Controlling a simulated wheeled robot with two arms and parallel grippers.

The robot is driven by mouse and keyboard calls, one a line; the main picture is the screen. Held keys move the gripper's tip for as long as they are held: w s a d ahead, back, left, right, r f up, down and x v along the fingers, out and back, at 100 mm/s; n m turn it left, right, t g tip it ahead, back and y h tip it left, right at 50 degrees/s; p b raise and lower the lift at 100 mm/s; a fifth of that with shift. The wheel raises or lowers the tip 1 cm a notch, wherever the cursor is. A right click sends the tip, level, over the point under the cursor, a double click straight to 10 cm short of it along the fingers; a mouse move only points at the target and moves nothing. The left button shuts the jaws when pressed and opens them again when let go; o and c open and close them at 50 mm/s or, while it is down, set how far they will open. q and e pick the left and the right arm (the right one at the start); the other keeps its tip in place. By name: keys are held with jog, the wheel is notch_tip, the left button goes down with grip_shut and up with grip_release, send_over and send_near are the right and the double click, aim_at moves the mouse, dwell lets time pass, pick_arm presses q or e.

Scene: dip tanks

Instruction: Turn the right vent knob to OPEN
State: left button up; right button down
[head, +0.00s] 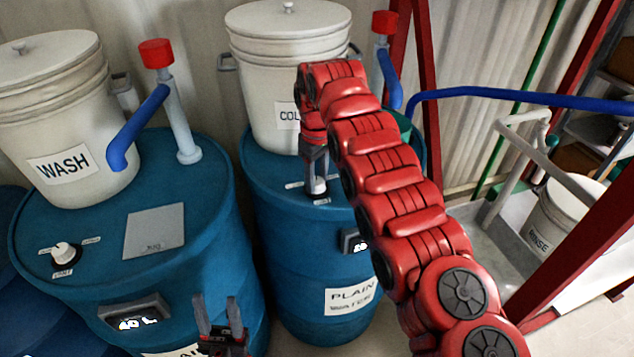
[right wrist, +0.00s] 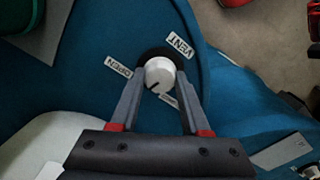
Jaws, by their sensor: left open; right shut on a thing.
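The right vent knob (head: 317,187) is white and sits on top of the right blue drum (head: 300,270). In the right wrist view the knob (right wrist: 159,73) lies between the fingertips of my right gripper (right wrist: 160,80), which is shut on it. Its dark pointer mark is on its lower-left side. The OPEN label (right wrist: 118,68) is to its left and the VENT label (right wrist: 180,45) above it. Another label (right wrist: 168,100) below it is partly hidden. My left gripper (head: 218,305) is open and empty in front of the drums.
The left blue drum (head: 100,215) has its own white knob (head: 64,253). A white WASH bucket (head: 50,110) and another white bucket (head: 285,75) stand on the drums. Blue-handled pipes (head: 138,125) rise beside them. A sink with a RINSE bucket (head: 560,220) is at the right.

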aim_at(317, 180)
jog(key=m, duration=0.3)
jog(key=shift+b, duration=0.35)
jog(key=shift+r+m, duration=0.1)
jog(key=shift+m, duration=1.6)
jog(key=shift+c, duration=1.8)
grip_release()
notch_tip(317, 180, up, 17)
jog(key=p, duration=1.7)
jog(key=shift+r, duration=0.15)
